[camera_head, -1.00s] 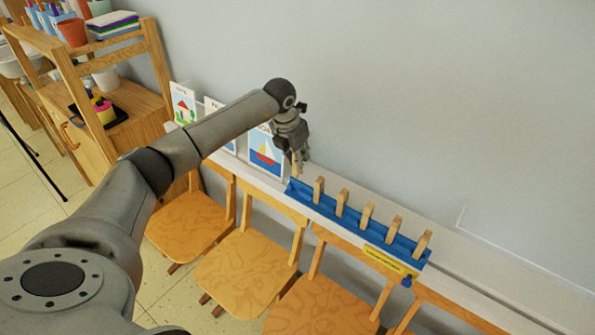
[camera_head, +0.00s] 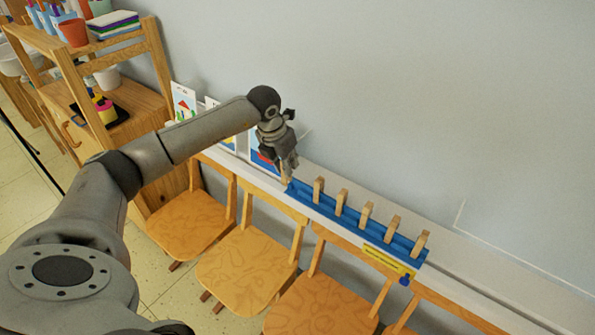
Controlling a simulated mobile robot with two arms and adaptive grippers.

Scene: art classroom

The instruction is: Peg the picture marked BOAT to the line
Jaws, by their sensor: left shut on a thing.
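My left gripper (camera_head: 287,168) is shut on a wooden peg (camera_head: 285,180) by the left end of a blue peg rack (camera_head: 325,209). Whether this peg still touches the rack I cannot tell. Several more wooden pegs (camera_head: 367,212) stand upright along the rack. The picture with the sailboat (camera_head: 256,155) stands against the wall on the white ledge, just behind and left of the gripper, which hides much of it. Its marking is hidden. I cannot make out the line. My right gripper is out of view.
Two other picture cards stand left of the sailboat one, a red-roofed house card (camera_head: 183,101) farthest left. A yellow label (camera_head: 386,261) is on the rack's front. Wooden chairs (camera_head: 246,270) line the ledge's front. A wooden shelf unit (camera_head: 112,82) stands at left.

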